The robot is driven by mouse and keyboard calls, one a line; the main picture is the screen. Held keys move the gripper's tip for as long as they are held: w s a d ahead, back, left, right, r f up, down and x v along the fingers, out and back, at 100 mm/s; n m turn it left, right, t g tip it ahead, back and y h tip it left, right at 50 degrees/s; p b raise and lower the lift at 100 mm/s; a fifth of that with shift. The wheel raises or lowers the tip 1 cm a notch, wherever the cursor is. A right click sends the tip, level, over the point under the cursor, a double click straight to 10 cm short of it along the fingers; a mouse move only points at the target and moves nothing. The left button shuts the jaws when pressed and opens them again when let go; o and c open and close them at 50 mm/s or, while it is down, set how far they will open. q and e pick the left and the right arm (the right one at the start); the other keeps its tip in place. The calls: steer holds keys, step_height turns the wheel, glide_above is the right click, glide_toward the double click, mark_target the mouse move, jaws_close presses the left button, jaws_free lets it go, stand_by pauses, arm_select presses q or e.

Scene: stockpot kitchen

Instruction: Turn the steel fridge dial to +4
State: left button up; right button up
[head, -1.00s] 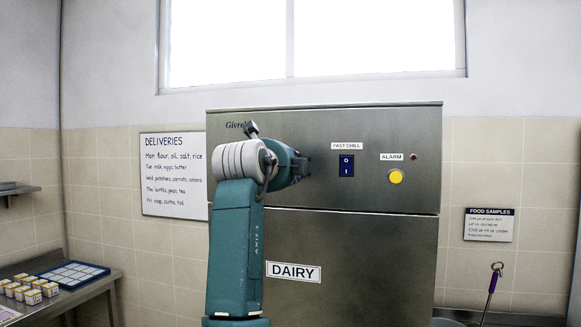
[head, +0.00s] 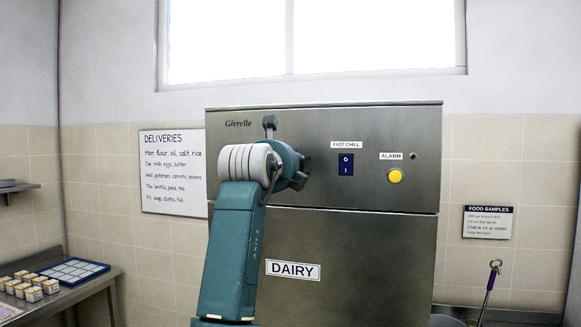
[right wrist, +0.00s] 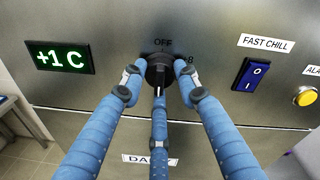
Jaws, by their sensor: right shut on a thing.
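The steel fridge (head: 400,130) stands ahead with its control panel facing me. Its dark round dial (right wrist: 158,66) shows in the right wrist view, with "OFF" printed above it and an "8" at its upper right. The green display (right wrist: 60,57) left of the dial reads +1 C. My right gripper (right wrist: 157,82) is shut on the dial, its blue fingers around it and hiding part of its rim and scale. In the head view my right gripper (head: 303,170) reaches the panel, and my wrist hides the dial and display. My left gripper is not in view.
Right of the dial are the blue fast chill switch (head: 346,165), the yellow alarm button (head: 395,177) and a small lamp (head: 413,156). A side table at the left holds a blue-edged tray (head: 97,268) and several small boxes (head: 33,294). A ladle (head: 490,283) stands at the right.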

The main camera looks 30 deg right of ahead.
steer(key=shift+a+r, duration=0.1)
steer(key=shift+r, duration=0.25)
steer(key=o, duration=1.1)
steer(key=shift+o, duration=0.3)
steer(key=shift+w+f, duration=0.1)
steer(key=shift+f, duration=0.05)
